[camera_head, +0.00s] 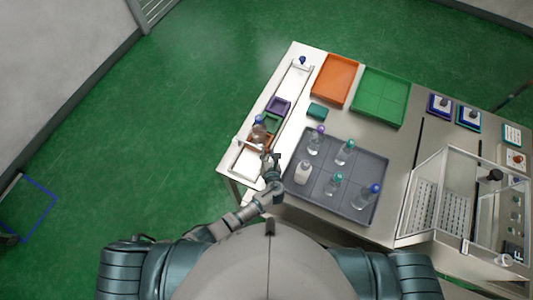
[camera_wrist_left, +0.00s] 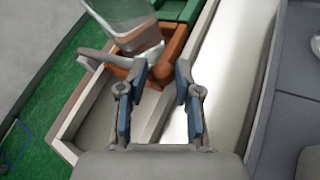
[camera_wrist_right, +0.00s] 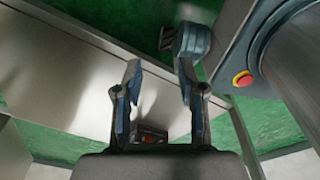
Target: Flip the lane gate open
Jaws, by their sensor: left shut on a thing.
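In the head view, the narrow white lane (camera_head: 284,90) runs along the table's left edge. It holds purple (camera_head: 279,105), green (camera_head: 270,123) and orange (camera_head: 264,147) frames. A clear bottle with a blue cap (camera_head: 259,131) stands at the orange frame. My left gripper (camera_head: 270,160) is at the lane's near end; in the left wrist view its fingertips (camera_wrist_left: 161,75) straddle a small grey piece beside the orange frame, which I take to be part of the lane gate. A grey bar (camera_wrist_left: 102,58) crosses the lane wall. My right gripper (camera_wrist_right: 157,70) has its fingers apart, empty.
A grey tray (camera_head: 322,192) with several bottles stands right of my left gripper. Orange (camera_head: 335,79) and green (camera_head: 381,97) trays lie behind it. A clear-walled box (camera_head: 440,192) stands at the right. A red button (camera_wrist_right: 243,79) shows in the right wrist view.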

